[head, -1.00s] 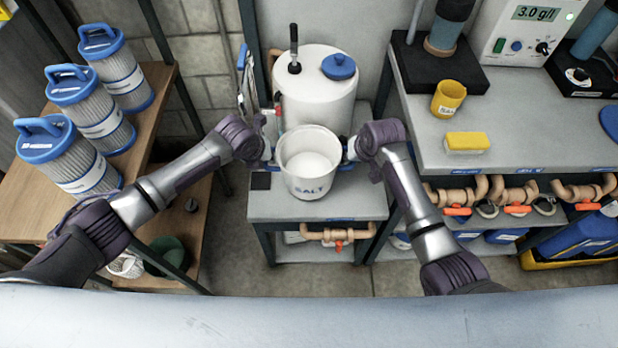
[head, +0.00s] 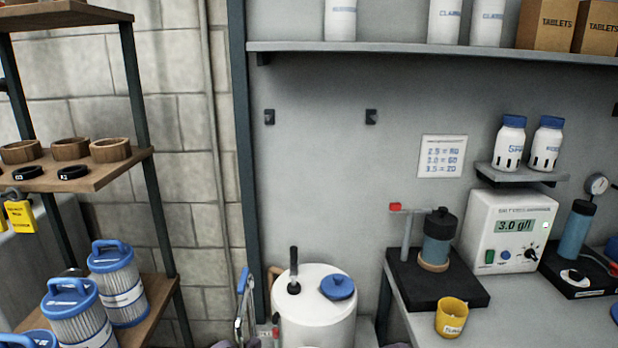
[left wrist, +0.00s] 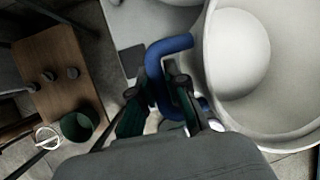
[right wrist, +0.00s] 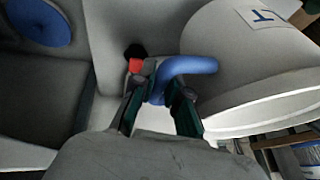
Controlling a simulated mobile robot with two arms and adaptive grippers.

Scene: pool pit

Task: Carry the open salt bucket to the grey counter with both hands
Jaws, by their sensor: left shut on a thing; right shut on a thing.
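The open white salt bucket fills the right of the left wrist view, its rim (left wrist: 215,95) around a pale mound of salt (left wrist: 237,52). Its outer wall (right wrist: 235,60) shows in the right wrist view, with part of the printed label. My left gripper (left wrist: 172,92) is shut on one blue side handle (left wrist: 168,48). My right gripper (right wrist: 160,98) is shut on the other blue handle (right wrist: 190,65). The head view does not show the bucket or grippers. I cannot tell whether the bucket touches the surface under it. The grey counter (head: 415,322) is at the lower right.
A white tank (head: 315,318) with a blue cap stands left of the counter. On the counter are a black pump stand (head: 465,285), a yellow cup (head: 451,318) and a meter (head: 505,228) reading 3.0 g/l. Blue-topped filters (head: 118,285) stand on shelving at left.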

